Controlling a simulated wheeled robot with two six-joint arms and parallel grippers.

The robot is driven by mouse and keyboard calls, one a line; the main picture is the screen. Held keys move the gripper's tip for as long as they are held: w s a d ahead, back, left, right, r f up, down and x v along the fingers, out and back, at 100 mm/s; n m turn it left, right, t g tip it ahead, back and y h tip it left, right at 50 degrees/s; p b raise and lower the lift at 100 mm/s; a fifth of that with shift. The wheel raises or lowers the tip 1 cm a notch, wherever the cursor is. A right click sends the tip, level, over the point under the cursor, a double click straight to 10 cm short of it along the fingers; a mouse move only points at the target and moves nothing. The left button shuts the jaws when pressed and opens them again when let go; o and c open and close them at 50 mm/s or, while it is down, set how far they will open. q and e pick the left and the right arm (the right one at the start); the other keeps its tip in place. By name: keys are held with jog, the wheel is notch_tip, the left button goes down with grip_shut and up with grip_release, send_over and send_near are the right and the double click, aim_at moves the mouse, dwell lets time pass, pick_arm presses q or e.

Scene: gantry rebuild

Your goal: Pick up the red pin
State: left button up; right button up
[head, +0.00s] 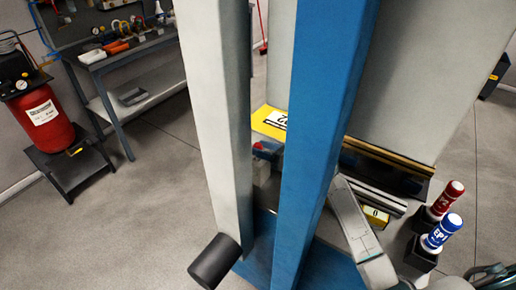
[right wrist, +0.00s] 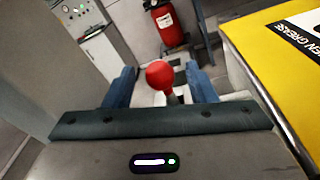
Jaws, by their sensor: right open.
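The red pin (right wrist: 160,76) has a round red knob on a grey shank in the right wrist view. The knob appears between the two blue fingers of my right gripper (right wrist: 160,84). The fingers are open, with a visible gap on each side of the knob. In the head view, a small red knob (head: 264,147) shows between the pale and blue posts, beside my right gripper (head: 270,154). The blue post hides part of my right arm. The pin's lower end is hidden. My left gripper is not identifiable.
A pale post (head: 215,110) and a blue post (head: 325,110) stand close in front. A yellow labelled surface (right wrist: 280,60) lies right of the gripper. Red-capped (head: 447,196) and blue-capped (head: 441,231) cylinders stand in dark holders. A red tank (head: 42,116) stands left; open floor lies between.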

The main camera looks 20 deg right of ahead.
jog(key=shift+x, duration=0.9)
jog(key=shift+c, duration=0.4)
jog(key=c, duration=1)
jog(key=shift+o, duration=0.2)
